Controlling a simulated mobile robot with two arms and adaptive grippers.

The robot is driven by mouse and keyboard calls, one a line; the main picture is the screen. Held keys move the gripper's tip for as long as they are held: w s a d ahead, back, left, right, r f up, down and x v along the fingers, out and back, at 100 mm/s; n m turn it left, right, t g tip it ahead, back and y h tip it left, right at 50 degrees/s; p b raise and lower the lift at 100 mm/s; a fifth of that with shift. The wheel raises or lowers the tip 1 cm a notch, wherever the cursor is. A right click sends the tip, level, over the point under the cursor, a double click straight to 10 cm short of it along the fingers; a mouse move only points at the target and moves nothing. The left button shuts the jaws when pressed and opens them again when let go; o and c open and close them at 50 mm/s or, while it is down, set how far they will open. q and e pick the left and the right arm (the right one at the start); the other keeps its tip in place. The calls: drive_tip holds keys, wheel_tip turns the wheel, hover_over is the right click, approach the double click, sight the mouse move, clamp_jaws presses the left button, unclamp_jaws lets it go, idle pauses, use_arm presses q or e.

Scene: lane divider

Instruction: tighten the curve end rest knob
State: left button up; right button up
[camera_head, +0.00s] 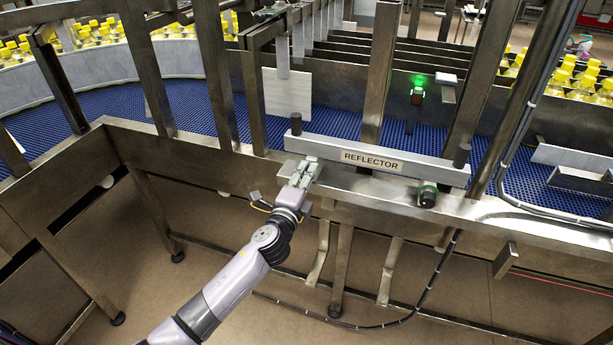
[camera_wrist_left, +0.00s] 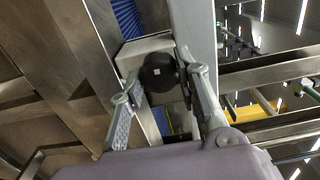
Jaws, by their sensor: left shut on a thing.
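A round black knob (camera_wrist_left: 158,72) with a small pale square mark sits between the two fingers of my left gripper (camera_wrist_left: 165,85) in the left wrist view. The fingers are shut on its sides. In the head view, my left gripper (camera_head: 302,172) is at the left end of the long grey bar labelled REFLECTOR (camera_head: 415,167), just in front of the steel rail. The gripper hides the held knob there. My right gripper is not in view.
Dark upright posts (camera_head: 296,124) stand at the bar's ends. Behind runs a blue conveyor belt (camera_head: 335,122). Steel uprights (camera_head: 380,70) rise close by. Yellow-capped bottles (camera_head: 100,32) stand behind. A cable hangs below the rail.

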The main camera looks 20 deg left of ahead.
use_arm(q)
drive_tip(key=shift+f+m, duration=0.25)
drive_tip(key=shift+m, duration=0.05)
idle(0.4)
drive_tip(key=o, duration=1.2)
drive_tip(key=shift+r, duration=0.15)
drive_tip(key=s, duration=1.2)
drive_tip(key=shift+s+a, duration=0.1)
drive_tip(key=shift+a, duration=0.05)
